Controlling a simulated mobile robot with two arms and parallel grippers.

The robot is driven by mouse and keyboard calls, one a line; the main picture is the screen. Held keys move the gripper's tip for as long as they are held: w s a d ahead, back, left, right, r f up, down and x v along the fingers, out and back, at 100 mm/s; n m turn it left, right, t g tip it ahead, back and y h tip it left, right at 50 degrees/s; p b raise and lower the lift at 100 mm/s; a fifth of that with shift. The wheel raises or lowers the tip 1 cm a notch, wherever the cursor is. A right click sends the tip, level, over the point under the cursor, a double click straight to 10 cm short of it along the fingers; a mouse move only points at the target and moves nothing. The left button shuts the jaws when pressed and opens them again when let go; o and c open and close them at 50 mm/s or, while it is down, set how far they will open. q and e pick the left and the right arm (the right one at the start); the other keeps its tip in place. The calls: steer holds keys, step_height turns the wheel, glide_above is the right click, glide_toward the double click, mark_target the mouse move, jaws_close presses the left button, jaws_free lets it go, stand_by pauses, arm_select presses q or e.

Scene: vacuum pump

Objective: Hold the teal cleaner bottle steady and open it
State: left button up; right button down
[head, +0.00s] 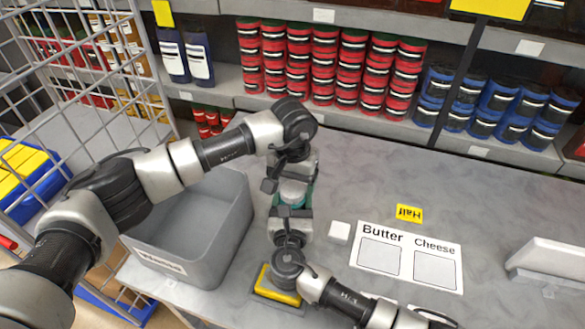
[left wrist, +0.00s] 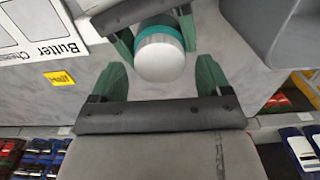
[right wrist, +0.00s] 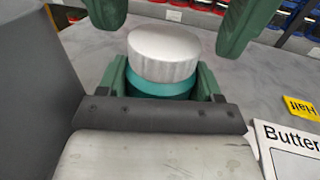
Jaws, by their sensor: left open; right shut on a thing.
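The teal cleaner bottle (head: 293,200) stands upright on the grey table, mostly hidden between my two grippers in the head view. Its teal body shows in the right wrist view (right wrist: 163,82), topped by a ribbed silver-white cap (right wrist: 163,54). The cap also shows in the left wrist view (left wrist: 160,60). My right gripper (right wrist: 163,88) is shut on the bottle body below the cap, from the near side. My left gripper (left wrist: 160,75) is open; its green fingers are spread beside the cap, with gaps on both sides. It comes from above and behind the bottle.
A grey bin (head: 240,215) stands left of the bottle. Stocked shelves stand behind.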

arm_select(q)
steer(key=shift+f, duration=0.9)
steer(key=shift+c, duration=0.3)
